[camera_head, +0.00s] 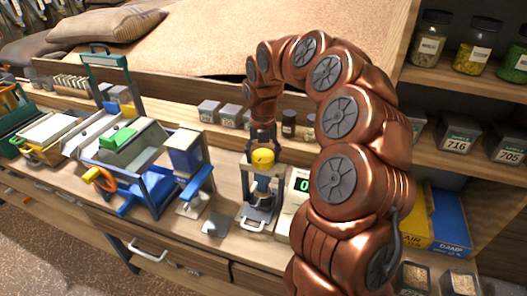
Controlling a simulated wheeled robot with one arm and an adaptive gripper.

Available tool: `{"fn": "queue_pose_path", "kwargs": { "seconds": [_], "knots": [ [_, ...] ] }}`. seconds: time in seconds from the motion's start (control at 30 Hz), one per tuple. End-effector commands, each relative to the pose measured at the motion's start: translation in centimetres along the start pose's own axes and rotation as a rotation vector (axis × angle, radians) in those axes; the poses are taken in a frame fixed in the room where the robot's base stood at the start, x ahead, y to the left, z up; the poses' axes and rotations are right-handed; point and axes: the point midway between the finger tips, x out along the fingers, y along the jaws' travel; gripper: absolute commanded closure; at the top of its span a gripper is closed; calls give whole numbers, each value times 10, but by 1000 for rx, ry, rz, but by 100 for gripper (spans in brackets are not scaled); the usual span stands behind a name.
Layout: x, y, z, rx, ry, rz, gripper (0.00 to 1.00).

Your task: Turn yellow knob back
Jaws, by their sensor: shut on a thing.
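The yellow knob (262,158) sits on top of a small device with a grey frame (257,217) on the wooden bench, near the middle of the view. My copper arm curves over from the right and comes down from above onto the knob. My gripper (262,147) has its dark fingers at the knob from above and is shut on it. The fingertips are small and partly hidden against the knob, so the exact contact is hard to see.
A white box with a green display (302,186) stands close right of the device. A blue-framed machine with an orange wheel (102,180) stands to the left. Small jars (289,124) line the back. Labelled containers fill the right shelves.

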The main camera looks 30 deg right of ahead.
Motion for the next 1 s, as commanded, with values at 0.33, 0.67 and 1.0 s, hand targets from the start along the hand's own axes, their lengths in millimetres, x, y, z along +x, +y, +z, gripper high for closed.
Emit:
{"fn": "queue_pose_path", "kwargs": {
  "seconds": [0.33,0.67,1.0],
  "knots": [
    [-1,0,0,-90,-1,0,65],
    [0,0,0,-98,-2,0,65],
    [0,0,0,-96,-2,0,5]
  ]
}}
